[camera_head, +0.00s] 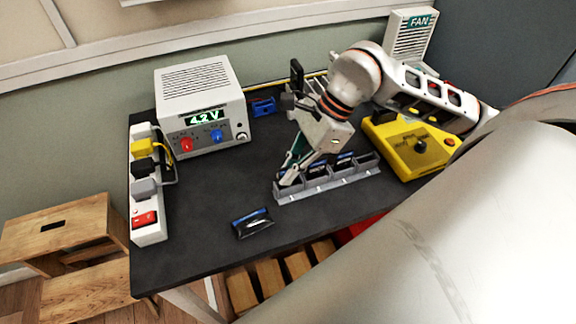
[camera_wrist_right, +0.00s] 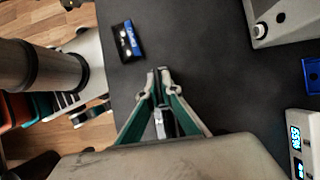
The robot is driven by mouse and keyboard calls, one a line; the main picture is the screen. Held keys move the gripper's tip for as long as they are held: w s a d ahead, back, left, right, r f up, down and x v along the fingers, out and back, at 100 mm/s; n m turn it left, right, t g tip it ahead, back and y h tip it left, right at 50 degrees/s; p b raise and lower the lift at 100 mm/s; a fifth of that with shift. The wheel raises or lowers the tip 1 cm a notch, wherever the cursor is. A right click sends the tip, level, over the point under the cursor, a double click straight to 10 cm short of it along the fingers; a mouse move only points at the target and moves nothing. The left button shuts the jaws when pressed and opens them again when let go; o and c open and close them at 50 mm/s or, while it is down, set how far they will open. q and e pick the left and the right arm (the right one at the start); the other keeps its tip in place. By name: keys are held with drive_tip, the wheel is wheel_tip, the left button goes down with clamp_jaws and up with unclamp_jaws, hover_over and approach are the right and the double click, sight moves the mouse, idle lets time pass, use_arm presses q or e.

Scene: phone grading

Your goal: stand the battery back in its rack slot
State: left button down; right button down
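A black battery with a blue label (camera_head: 252,223) is on the dark table near its front edge, left of the rack. It also shows in the right wrist view (camera_wrist_right: 128,41), beyond my fingertips and apart from them. The grey rack (camera_head: 330,188) holds blue-topped batteries in its middle slots. Its right end slot looks empty, and its left end is partly hidden by my right gripper (camera_head: 289,179). That gripper points down at the rack's left end in the head view. In the wrist view its fingertips (camera_wrist_right: 159,72) are together with nothing seen between them. My left gripper is out of view.
A white power supply (camera_head: 200,95) reads 4.2 V at the back left, with a blue item (camera_head: 263,106) beside it. A power strip (camera_head: 148,190) lines the left edge. A yellow box (camera_head: 412,145) and a fan (camera_head: 409,38) stand right. The table's left middle is clear.

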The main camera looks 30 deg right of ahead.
drive_tip(key=shift+f, duration=0.25)
idle(0.8)
drive_tip(key=c, duration=2.2)
unclamp_jaws()
drive_tip(key=shift+d+r, duration=0.1)
drive_tip(key=v, duration=1.2)
